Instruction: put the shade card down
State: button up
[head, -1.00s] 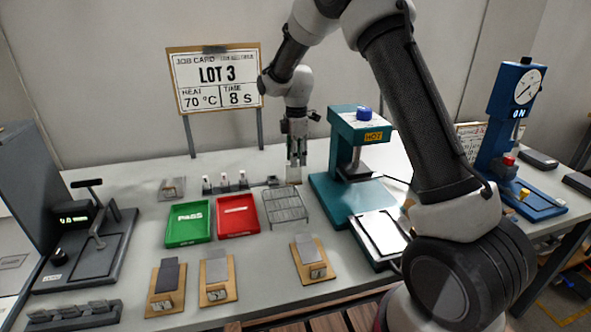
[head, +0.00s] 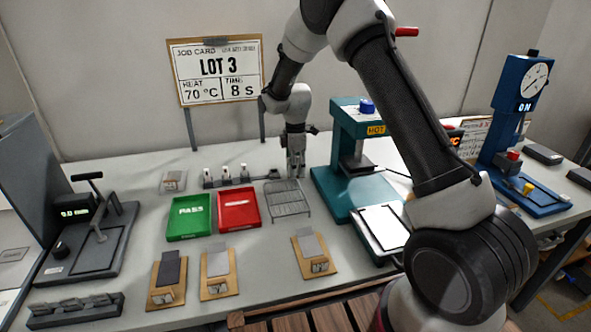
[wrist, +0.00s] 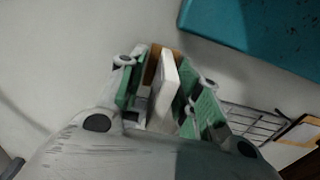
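The shade card (wrist: 167,86) is a pale, thin piece with a brown face beside it, standing on edge between the green-padded fingers of my gripper (wrist: 165,98) in the wrist view. The pads lie close on both sides, and my gripper appears shut on it. In the head view my gripper (head: 296,172) points down at the back of the bench, just behind the wire rack (head: 287,211) and left of the teal press (head: 338,185). The card's lower edge is hard to see there, and I cannot tell whether it touches the bench.
A rail of small white-topped pieces (head: 228,180) stands left of my gripper. Green (head: 188,230) and red (head: 239,222) trays lie in front of it. The job card board (head: 217,70) stands behind. Bare bench lies between the rail and the wall.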

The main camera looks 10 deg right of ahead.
grip_shut()
